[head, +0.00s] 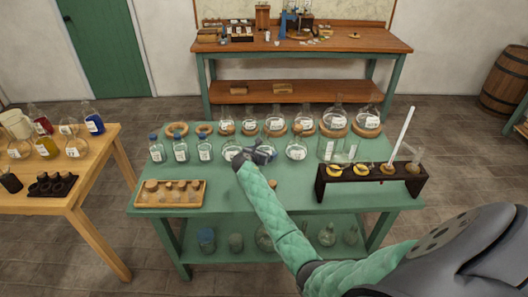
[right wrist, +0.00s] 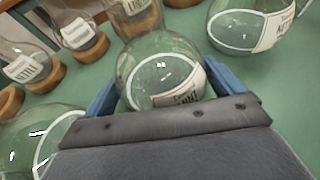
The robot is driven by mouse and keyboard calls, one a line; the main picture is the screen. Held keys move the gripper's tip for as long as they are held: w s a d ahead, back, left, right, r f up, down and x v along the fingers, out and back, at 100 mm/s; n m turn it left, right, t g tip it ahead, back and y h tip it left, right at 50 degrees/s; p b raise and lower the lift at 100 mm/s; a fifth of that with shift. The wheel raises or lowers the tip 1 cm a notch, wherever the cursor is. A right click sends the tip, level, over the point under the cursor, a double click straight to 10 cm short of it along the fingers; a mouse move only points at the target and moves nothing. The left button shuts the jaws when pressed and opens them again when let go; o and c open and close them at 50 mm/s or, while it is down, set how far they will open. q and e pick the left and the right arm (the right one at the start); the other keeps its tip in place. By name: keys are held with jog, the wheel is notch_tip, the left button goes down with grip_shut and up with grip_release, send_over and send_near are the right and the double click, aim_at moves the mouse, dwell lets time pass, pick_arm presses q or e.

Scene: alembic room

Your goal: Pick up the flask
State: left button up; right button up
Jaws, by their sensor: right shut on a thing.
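A round clear glass flask (right wrist: 160,72) with a white label sits between the two blue fingers of my right gripper (right wrist: 160,90) in the right wrist view. The fingers are shut on its sides. In the head view my right gripper (head: 259,154) is over the middle of the green table (head: 290,190), in the front row of flasks, and largely hides the held flask. I cannot tell whether the flask touches the table top. Similar round flasks stand on either side, one to the left (head: 231,151) and one to the right (head: 296,149). My left gripper is not in view.
Behind stands a row of labelled flasks on cork rings (head: 335,120). A dark rack (head: 340,186) with a white rod (head: 403,135) stands right. The table's front middle is mostly clear.

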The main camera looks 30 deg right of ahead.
aim_at(263, 145)
jog(key=shift+r, duration=0.35)
jog(key=shift+r+b, duration=0.2)
jog(key=shift+b, duration=0.1)
jog(key=shift+r, duration=0.35)
jog(key=shift+r+b, duration=0.3)
jog(key=shift+r, duration=0.05)
jog(key=shift+s+r+b, duration=0.1)
jog(key=shift+r+b, duration=0.2)
jog(key=shift+r, duration=0.45)
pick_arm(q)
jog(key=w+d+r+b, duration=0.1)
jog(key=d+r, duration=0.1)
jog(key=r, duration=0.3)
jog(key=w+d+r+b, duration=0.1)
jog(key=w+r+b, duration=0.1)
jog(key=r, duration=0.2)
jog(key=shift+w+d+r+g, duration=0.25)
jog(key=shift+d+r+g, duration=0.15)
pick_arm(e)
jog(key=s+d+r, duration=0.3)
jog(key=s+r, duration=0.4)
jog(key=s, duration=0.4)
